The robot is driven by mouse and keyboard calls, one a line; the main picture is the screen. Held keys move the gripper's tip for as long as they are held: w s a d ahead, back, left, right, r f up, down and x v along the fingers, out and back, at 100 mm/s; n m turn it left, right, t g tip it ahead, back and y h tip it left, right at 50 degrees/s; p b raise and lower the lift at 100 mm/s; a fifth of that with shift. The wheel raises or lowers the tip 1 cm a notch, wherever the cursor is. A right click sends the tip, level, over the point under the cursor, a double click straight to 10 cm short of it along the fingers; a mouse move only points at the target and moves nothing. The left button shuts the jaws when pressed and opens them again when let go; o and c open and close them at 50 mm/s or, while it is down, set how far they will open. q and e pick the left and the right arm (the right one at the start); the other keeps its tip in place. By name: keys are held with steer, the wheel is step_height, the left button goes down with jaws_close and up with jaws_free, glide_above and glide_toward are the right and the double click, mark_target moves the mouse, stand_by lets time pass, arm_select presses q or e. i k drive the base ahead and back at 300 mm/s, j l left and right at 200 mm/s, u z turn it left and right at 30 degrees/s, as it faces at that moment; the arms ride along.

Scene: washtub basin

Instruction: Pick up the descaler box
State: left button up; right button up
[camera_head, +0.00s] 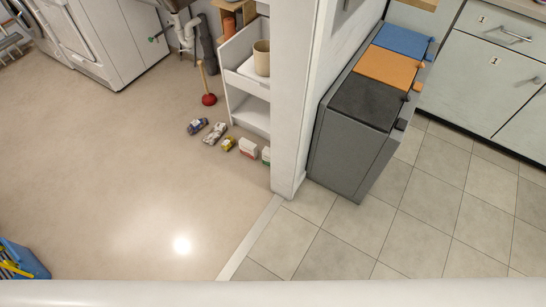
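Two small boxes stand on the floor at the foot of a white shelf unit, by the wall end. One is a white and red box (247,148). The other is a white and green box (266,155), partly cut off from view by the wall end. The print is too small to read, so I cannot tell which is the descaler box. Neither of my grippers is in view.
Several small packs (214,134) lie left of the boxes, near a red plunger (208,98). The white shelf unit (245,85) stands behind. The wall end (288,175) and a grey bin unit (345,150) are to the right. The beige floor (120,170) at left is mostly clear.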

mark_target(265, 152)
steer(key=j+z, duration=0.1)
steer(key=j, duration=0.2)
steer(key=i+j+z, duration=0.1)
steer(key=z, duration=0.7)
steer(key=i+j+z, duration=0.15)
steer(key=j+z, duration=0.25)
steer(key=j, duration=0.6)
steer(key=j+z, duration=0.4)
steer(key=j, duration=0.55)
steer(key=i+j, duration=0.05)
